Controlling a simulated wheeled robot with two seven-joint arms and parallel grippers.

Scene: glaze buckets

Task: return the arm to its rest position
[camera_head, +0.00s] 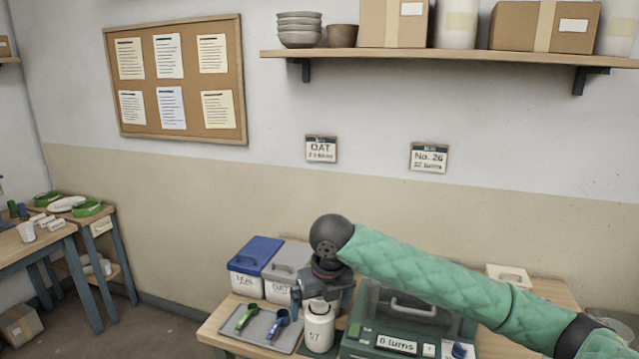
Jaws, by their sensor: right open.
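My right arm, in a quilted green sleeve (430,278), reaches in from the right over the table. It bends down at a dark round joint (331,237). My right gripper (319,303) points down and is open. My left gripper is not in view.
The wooden table (216,321) holds a blue-lidded bin (254,255), a grey-lidded bin (284,270), a grey tray (281,344) with green and blue scoops, and a dark green machine (384,332) reading "0 turns". A shelf (440,60) is above. Free air lies between arm and shelf.

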